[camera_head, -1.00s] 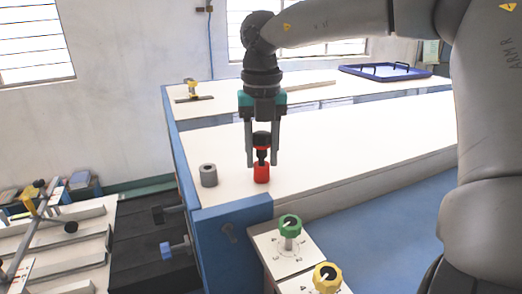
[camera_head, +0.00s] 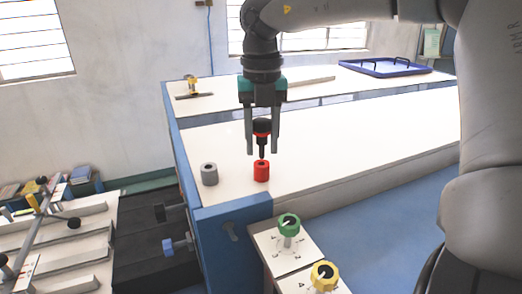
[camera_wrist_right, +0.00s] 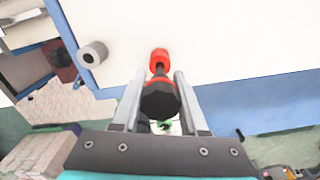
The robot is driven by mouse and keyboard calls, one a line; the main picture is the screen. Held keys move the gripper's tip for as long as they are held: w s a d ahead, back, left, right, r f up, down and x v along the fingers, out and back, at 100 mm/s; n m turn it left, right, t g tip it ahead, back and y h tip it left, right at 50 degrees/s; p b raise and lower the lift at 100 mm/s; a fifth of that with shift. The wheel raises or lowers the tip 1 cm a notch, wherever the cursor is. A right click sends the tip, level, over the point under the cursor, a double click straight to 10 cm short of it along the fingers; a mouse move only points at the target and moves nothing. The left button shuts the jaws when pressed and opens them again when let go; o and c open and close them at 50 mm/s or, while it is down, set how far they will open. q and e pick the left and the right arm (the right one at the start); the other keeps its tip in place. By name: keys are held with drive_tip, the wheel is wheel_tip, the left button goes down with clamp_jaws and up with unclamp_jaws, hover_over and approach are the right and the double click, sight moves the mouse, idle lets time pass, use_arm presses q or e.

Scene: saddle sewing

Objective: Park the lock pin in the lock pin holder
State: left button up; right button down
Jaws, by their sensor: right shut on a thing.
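The lock pin (camera_head: 262,126) has a black knob with a red band and a dark shaft pointing down. My right gripper (camera_head: 262,151) is shut on its knob and holds it upright. A red holder (camera_head: 261,172) with a hole in its top stands on the white tabletop just below the pin. The pin's tip is at or slightly above the hole. In the right wrist view the lock pin (camera_wrist_right: 160,101) sits between the fingers, with the red holder (camera_wrist_right: 160,56) beyond it; the exact tip gap is hard to tell. My left gripper is out of view.
A grey hollow cylinder (camera_head: 209,174) stands left of the red holder. The white table (camera_head: 370,135) is clear to the right. A green knob (camera_head: 289,224) and a yellow knob (camera_head: 324,275) stand in front. A blue tray (camera_head: 385,67) lies on the back table.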

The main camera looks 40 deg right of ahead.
sight(262, 120)
drive_tip(key=shift+r+p, duration=1.3)
drive_tip(key=shift+r, duration=0.75)
drive_tip(key=shift+f, duration=0.1)
